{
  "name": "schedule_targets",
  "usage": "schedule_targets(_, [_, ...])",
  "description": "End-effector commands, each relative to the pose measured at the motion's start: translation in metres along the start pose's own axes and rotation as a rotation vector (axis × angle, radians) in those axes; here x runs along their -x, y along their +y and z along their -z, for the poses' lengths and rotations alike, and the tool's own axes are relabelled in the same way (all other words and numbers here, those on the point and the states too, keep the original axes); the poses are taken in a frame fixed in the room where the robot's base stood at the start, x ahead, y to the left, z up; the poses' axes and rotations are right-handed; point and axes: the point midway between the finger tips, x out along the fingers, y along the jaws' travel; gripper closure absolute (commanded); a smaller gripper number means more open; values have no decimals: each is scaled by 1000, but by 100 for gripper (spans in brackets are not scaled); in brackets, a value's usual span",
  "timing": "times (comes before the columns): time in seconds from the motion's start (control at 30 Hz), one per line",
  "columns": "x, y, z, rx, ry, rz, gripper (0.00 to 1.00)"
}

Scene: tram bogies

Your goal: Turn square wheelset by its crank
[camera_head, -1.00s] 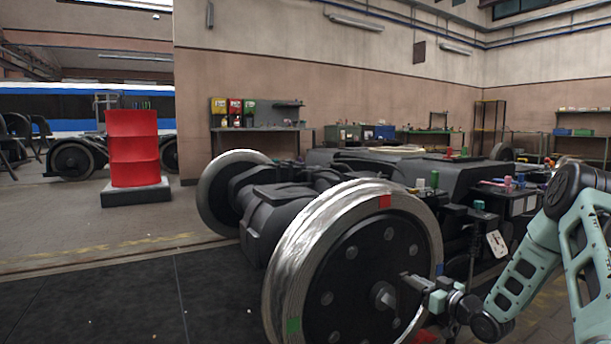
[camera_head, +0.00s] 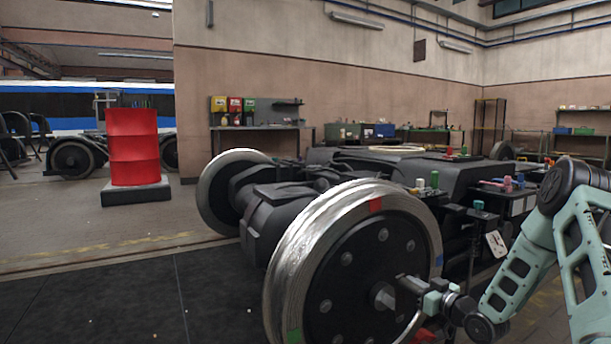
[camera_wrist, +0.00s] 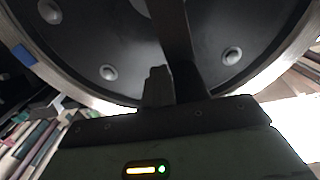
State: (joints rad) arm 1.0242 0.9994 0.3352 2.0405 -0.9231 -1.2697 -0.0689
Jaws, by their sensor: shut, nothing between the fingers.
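The wheelset's near wheel (camera_head: 345,270) stands upright at the lower middle of the head view, with a bright steel rim and a dark bolted face. A red mark (camera_head: 375,204) is at its upper rim, a green mark (camera_head: 294,335) at its lower left, and a blue mark (camera_head: 439,261) at its right. The wrist view shows a dark bar (camera_wrist: 173,30), seemingly the crank, crossing the wheel face. My gripper (camera_head: 401,281) is at the wheel's hub side, shut and empty. In the wrist view, its finger (camera_wrist: 157,86) is beside the bar; contact is unclear.
The dark bogie frame (camera_head: 290,200) and the far wheel (camera_head: 225,190) lie behind. A red drum (camera_head: 133,150) stands on a dark base at the left. Small coloured parts (camera_head: 478,205) sit on the bogie at the right. The left foreground floor is clear.

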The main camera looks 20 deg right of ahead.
Motion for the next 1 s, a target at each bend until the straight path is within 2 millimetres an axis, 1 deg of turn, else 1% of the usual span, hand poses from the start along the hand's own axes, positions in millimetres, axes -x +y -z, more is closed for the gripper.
schedule_targets(0.03, [-1, -4, 2, -1, 2, 4, 100])
schedule_targets(0.2, [0, -8, 3, -1, 1, 3, 100])
schedule_targets(0.67, [0, -10, 2, 0, 1, 1, 100])
schedule_targets(1.0, [-1, -23, 2, -1, 1, 3, 100])
